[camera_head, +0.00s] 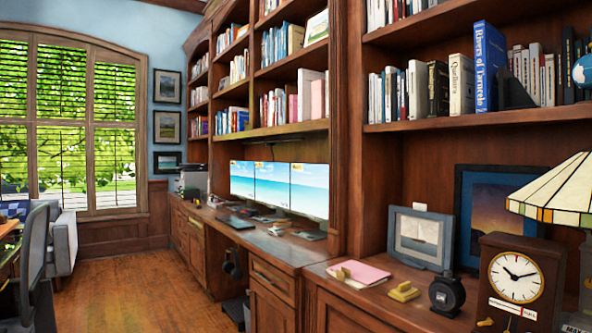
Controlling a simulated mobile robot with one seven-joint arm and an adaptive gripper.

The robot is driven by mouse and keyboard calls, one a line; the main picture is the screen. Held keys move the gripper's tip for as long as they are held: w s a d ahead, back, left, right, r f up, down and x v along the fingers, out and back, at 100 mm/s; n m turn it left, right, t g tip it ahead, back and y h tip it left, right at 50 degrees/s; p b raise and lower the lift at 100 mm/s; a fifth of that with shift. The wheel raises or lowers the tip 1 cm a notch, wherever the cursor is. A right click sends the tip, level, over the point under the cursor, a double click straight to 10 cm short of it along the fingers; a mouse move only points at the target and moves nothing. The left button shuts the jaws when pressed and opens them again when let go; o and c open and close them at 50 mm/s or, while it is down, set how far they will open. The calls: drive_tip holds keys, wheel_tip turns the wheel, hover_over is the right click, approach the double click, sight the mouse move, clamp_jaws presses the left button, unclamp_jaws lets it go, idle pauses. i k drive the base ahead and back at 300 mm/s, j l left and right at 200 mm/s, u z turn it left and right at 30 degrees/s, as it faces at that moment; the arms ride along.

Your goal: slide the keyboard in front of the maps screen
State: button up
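Three screens stand side by side on the far desk: a left one (243,179), a middle one (272,185) and a right one (310,191). All show a blue sea-and-beach picture; I cannot make out a map on any of them. A flat dark item (237,222) lies near the desk's front edge, left of the screens' middle, and looks like the keyboard, but it is too small to be sure. Another flat dark item (309,235) lies below the right screen. My gripper is not in view.
The wooden desk (262,243) runs along the bookcases. The nearer counter holds a pink folder (362,271), a yellow block (404,291), a black round item (447,294), a clock (517,278) and a lamp (558,190). A grey chair (36,250) stands left. The wood floor (135,285) between is clear.

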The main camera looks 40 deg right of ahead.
sight(236, 224)
drive_tip(key=i+z, duration=0.2)
drive_tip(key=i, duration=3.3)
drive_tip(key=i+z, duration=0.15)
drive_tip(key=i, duration=0.3)
drive_tip(key=i+j+z, duration=0.2)
drive_tip(key=i, duration=0.3)
drive_tip(key=i+z, duration=0.15)
drive_tip(key=i, duration=0.3)
drive_tip(key=i+j+z, duration=0.4)
drive_tip(key=i, duration=0.15)
drive_tip(key=i+j+z, duration=0.4)
drive_tip(key=i+j, duration=0.1)
drive_tip(key=i, duration=0.05)
